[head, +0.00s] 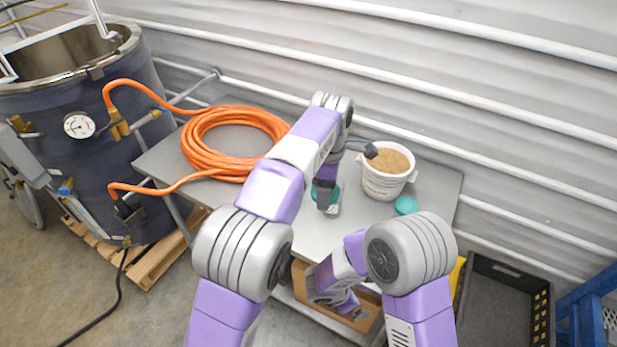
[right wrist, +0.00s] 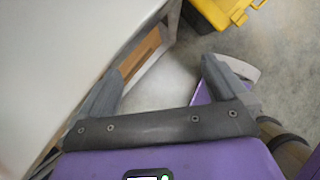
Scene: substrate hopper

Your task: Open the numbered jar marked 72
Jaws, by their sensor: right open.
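A teal round top (head: 337,192), perhaps a jar's, shows on the grey table, mostly hidden behind my left gripper (head: 328,207). That gripper points down at it; I cannot tell whether its fingers touch or grip anything. A second teal round top (head: 406,205) is near the table's right side, partly behind my right arm. No number is legible on either. My right gripper (head: 345,306) is low in front of the table's front edge. In the right wrist view it (right wrist: 160,88) is open, with nothing between its fingers.
A white bucket (head: 382,187) of brown material stands at the table's back right, with a dark cabled piece (head: 371,150) at its rim. An orange hose coil (head: 196,150) covers the left. A black crate (head: 500,300) is at right; a yellow case (right wrist: 222,12) is on the floor.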

